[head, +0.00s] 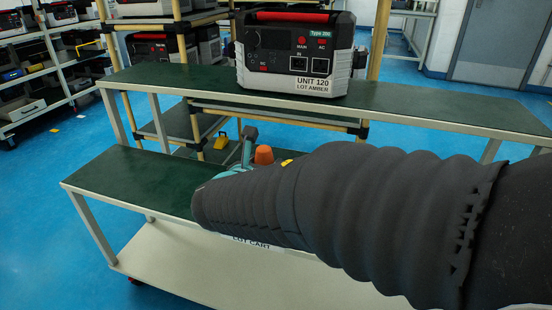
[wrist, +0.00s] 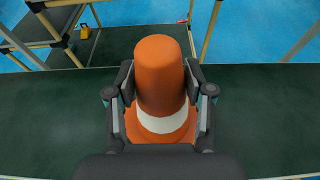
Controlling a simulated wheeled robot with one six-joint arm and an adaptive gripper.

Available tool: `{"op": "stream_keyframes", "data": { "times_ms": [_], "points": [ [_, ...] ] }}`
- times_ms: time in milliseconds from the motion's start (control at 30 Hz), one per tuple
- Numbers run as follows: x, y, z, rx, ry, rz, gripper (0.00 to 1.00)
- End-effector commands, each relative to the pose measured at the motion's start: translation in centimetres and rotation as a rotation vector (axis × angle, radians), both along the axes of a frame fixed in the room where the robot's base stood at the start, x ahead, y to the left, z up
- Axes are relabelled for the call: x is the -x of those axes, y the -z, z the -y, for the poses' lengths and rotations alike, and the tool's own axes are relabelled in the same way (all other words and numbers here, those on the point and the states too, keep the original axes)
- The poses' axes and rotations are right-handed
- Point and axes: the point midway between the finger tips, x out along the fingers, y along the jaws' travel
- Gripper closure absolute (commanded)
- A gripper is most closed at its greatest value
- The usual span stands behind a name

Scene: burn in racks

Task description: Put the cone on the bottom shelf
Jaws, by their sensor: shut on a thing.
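The orange cone (wrist: 160,75) has a white band and stands upright in the wrist view. My gripper (wrist: 160,82) is shut on its upper part, with one finger on each side. In the head view the cone's orange top (head: 264,155) shows behind my arm, and my gripper (head: 250,150) is mostly hidden by it. The cone is over the green middle shelf of the cart (head: 130,185); I cannot tell whether its base touches it. The cart's pale bottom shelf (head: 170,262) shows below and looks bare where visible.
A power unit labelled UNIT 120 (head: 293,55) stands on the cart's green top shelf (head: 420,105). Behind is a yellow-tubed rack (head: 195,125) with a small yellow object (head: 221,141). Racks with more units stand at the left. Blue floor is open at the left.

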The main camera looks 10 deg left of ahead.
Motion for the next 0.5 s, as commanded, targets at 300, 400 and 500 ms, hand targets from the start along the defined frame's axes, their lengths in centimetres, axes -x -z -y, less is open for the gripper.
{"op": "stream_keyframes", "data": {
  "times_ms": [300,400,500],
  "points": [
    [0.00,0.86,0.03,-0.001,0.000,0.002,1.00],
    [0.01,1.00,0.03,-0.001,0.000,0.002,1.00],
    [0.01,1.16,0.02,-0.001,0.000,0.001,0.40]
  ]
}}
